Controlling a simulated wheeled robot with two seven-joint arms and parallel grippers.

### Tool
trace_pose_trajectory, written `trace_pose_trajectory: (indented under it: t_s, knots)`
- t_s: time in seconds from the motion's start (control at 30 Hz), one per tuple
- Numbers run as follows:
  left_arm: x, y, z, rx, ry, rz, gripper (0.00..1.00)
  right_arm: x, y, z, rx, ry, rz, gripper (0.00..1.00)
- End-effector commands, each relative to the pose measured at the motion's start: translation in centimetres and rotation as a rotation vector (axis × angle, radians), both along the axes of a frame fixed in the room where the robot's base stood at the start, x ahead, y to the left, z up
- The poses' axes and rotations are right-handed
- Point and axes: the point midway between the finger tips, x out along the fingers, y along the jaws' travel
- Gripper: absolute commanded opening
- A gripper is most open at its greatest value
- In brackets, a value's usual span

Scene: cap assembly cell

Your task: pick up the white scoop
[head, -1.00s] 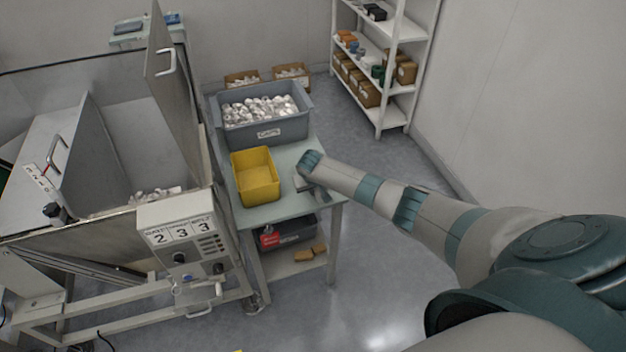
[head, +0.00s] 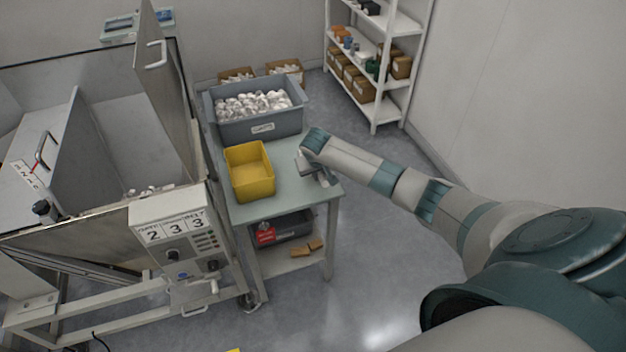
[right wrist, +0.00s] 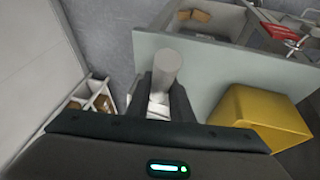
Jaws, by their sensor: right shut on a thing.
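The white scoop shows in the right wrist view as a pale, rounded handle (right wrist: 167,74) with a white part below it between the fingers. My right gripper (right wrist: 163,98) is shut on it. In the head view my right gripper (head: 322,177) is small, at the right edge of the green-topped table (head: 290,190), right of the yellow bin (head: 250,184). The scoop's shape is too small to make out there. How far the scoop is above the table is hard to tell. My left gripper is not in view.
A grey crate of white caps (head: 262,127) stands at the back of the table. The machine with the counter panel (head: 178,235) is on the left. A shelf unit (head: 376,85) stands at the back right. Open floor lies right of the table.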

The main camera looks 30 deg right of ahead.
Motion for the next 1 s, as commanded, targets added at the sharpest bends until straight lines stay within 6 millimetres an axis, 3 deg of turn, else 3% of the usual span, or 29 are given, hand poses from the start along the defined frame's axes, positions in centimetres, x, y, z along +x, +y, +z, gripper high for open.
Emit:
trace_pose_trajectory:
  t_s: [0.5, 1.0]
  knots:
    - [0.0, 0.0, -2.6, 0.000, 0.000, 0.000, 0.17, -6.2, -4.9, 4.6, -0.002, -0.002, 0.000, 0.00]
    - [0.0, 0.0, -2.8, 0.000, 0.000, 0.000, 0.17, -7.0, -5.4, 5.4, 0.001, -0.001, 0.001, 0.00]
